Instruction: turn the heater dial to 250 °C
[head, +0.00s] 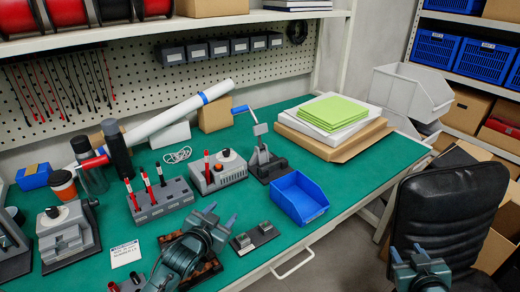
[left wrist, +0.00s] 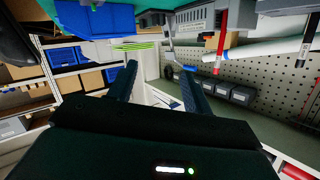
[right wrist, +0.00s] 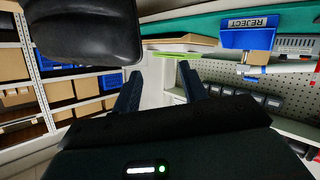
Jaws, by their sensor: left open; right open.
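I cannot tell which knob is the heater dial, and no scale is readable. My left gripper (head: 212,212) is open and empty above the bench's front part, in front of the middle box and apart from it. My right gripper (head: 408,254) is open and empty at the lower right, beyond the bench edge.
A grey block with red-and-black pieces (head: 160,202) stands left of the middle box. A lever tool (head: 265,162) and a blue bin (head: 300,197) stand to its right. A small dark block (head: 254,238) lies near the front edge. A black chair (head: 450,215) stands at right.

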